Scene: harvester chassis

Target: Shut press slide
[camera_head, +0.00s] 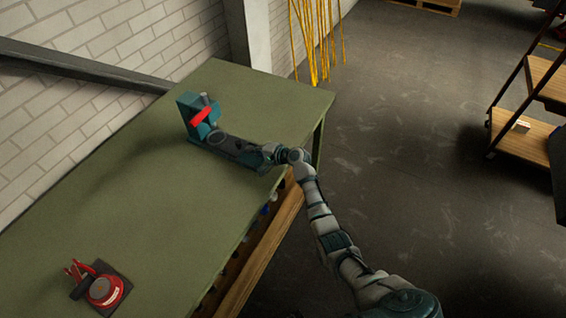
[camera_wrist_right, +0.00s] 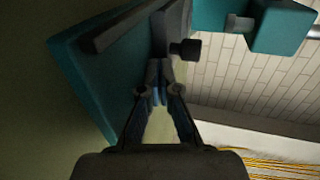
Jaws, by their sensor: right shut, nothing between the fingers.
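A teal press (camera_head: 201,114) with a red handle (camera_head: 200,117) stands on the green workbench near its far end. It also shows in the right wrist view as a teal base (camera_wrist_right: 85,85), with a dark slide (camera_wrist_right: 130,28) and a small black knob (camera_wrist_right: 187,49). My right gripper (camera_head: 238,150) reaches in from the right, low at the front of the press. In the right wrist view the gripper (camera_wrist_right: 158,70) is shut and empty, its fingertips close to the slide, just below the knob. I cannot tell whether they touch it. My left gripper is not in view.
The green workbench (camera_head: 150,195) is mostly bare. A red device on a dark plate (camera_head: 106,289) sits at its near left. A white brick wall (camera_head: 110,50) lies behind it. Yellow strips (camera_head: 318,35) hang by the pillar. A shelf cart (camera_head: 525,139) stands right, with open floor between.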

